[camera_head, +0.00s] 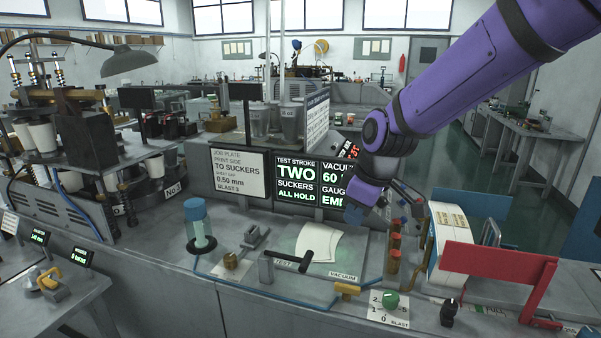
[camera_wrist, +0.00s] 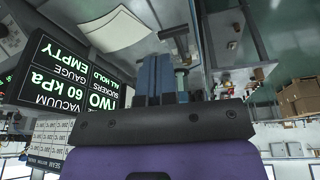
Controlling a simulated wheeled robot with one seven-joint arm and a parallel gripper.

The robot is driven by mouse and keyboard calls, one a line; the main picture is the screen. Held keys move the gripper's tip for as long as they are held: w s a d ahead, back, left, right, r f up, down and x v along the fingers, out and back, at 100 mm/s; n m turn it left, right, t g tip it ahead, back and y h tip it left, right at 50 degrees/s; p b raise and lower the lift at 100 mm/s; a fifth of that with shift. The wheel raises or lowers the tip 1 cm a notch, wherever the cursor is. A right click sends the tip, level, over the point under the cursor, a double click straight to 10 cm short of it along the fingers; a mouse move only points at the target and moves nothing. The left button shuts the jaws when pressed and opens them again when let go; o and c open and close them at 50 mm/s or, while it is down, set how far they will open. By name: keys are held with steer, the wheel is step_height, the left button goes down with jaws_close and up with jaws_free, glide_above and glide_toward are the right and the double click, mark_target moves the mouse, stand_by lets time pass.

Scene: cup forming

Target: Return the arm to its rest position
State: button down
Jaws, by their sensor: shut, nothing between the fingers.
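My purple arm (camera_head: 470,75) reaches in from the upper right in the head view. My gripper (camera_head: 354,214) hangs above the bench, right of the dark display screen (camera_head: 296,182) and clear of the bench top. In the wrist view my gripper (camera_wrist: 168,78) has its blue fingers together with nothing between them. The wrist picture is upside down, with the screen (camera_wrist: 55,75) at left and a pale sheet (camera_wrist: 112,28) at the top.
A pale sheet stack (camera_head: 318,243) lies on the bench below my gripper. A black-handled lever (camera_head: 290,262), orange-brown posts (camera_head: 393,258), a blue-topped cylinder (camera_head: 198,222) and a red bracket (camera_head: 497,262) stand around it. A cup machine (camera_head: 65,150) is at left.

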steer(key=s+d+r+m+t+h, duration=0.1)
steer(key=s+d+r+m, duration=0.4)
steer(key=s+d, duration=0.4)
steer(key=s+d+r+m+t+h, duration=0.1)
steer(key=s+d+r+m+t, duration=0.1)
steer(key=s+d+r+m, duration=0.4)
steer(key=s+d+m, duration=0.1)
steer(key=s+d, duration=0.2)
steer(key=s, duration=0.4)
steer(key=shift+s+r, duration=0.15)
